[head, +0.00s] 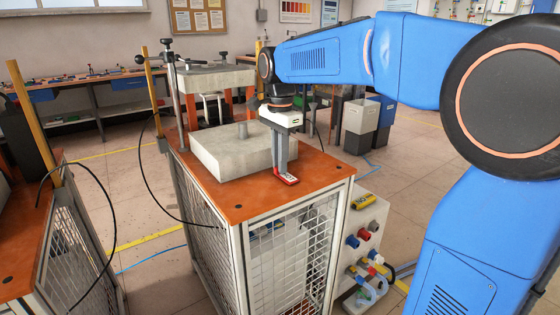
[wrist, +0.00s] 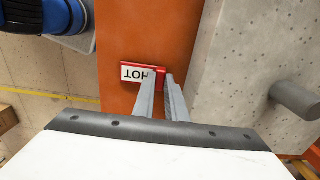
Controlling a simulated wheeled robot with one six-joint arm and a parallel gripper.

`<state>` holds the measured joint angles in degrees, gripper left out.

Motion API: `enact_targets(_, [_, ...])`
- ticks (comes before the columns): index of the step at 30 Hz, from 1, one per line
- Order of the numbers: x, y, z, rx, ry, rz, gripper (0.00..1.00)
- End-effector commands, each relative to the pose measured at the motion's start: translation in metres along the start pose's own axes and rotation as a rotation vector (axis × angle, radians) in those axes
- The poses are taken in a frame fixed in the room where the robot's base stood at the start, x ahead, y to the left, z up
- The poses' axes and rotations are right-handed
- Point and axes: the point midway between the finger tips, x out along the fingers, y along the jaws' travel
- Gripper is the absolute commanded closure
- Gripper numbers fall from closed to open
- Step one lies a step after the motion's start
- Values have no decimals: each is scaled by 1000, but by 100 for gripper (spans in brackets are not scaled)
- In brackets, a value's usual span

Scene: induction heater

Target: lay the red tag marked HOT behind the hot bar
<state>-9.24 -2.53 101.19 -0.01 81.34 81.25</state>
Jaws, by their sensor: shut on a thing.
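The red tag (head: 287,179) with a white HOT label is at the orange table top, at its front right part beside the concrete block. It also shows in the wrist view (wrist: 136,73), with its lettering upside down. My gripper (head: 281,168) points down and is shut on the tag's edge. The tag looks flat and at or very near the surface; I cannot tell if it touches. A short grey bar (head: 243,130) stands upright on the block; it shows at the right of the wrist view (wrist: 297,97). It has no visible glow.
The pale concrete block (head: 225,160) fills much of the orange table top (head: 240,200), just left of my gripper. A second block (head: 215,76) stands at the back by a metal post (head: 178,100). A panel with colored connectors (head: 368,240) hangs beside the caged table.

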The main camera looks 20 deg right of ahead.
Motion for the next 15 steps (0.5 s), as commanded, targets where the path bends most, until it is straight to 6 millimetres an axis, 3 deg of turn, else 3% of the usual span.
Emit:
enact_targets(6, [3, 0, 0, 0, 0, 0, 100])
enact_targets(7, [3, 0, 0, 0, 0, 0, 84])
enact_targets(9, [2, 0, 0, 0, 0, 0, 70])
enact_targets(15, [2, 0, 0, 0, 0, 0, 70])
